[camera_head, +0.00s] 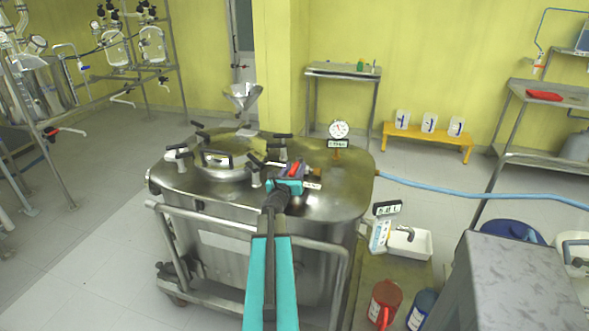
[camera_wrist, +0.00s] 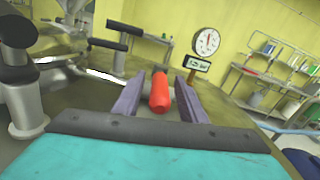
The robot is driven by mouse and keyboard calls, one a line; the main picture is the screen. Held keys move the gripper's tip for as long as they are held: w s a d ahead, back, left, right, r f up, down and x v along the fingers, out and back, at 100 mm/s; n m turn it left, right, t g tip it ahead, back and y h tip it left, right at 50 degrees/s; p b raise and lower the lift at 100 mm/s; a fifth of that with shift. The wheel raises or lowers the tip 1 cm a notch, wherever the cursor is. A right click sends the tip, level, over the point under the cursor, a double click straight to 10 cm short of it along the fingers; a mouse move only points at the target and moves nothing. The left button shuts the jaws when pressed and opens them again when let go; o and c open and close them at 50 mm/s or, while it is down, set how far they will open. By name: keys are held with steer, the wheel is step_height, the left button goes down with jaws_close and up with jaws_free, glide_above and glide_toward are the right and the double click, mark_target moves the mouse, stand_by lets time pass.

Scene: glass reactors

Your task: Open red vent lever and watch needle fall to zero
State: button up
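The red vent lever (camera_wrist: 161,92) stands out from the top of the steel vessel (camera_head: 350,185). In the head view the lever (camera_head: 294,169) is partly covered by my gripper. My gripper (camera_wrist: 160,90) has its two purple-grey fingers on either side of the lever, with a visible gap on each side. My gripper (camera_head: 295,172) reaches over the vessel lid from the front. The pressure gauge (camera_head: 339,130) stands at the back right of the lid, with a small dark label below. Its white dial (camera_wrist: 206,42) faces me in the wrist view; the needle reading is too small to tell.
A round hatch (camera_head: 219,172) with several black-handled clamps lies left of the lever. A metal funnel (camera_head: 243,96) rises behind. A blue hose (camera_head: 470,195) runs right from the vessel. A guard rail (camera_head: 230,222) crosses the vessel's front. A grey metal block (camera_head: 525,275) stands front right.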

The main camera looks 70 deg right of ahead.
steer(key=shift+c, duration=0.4)
jaws_close()
steer(key=shift+f, duration=0.1)
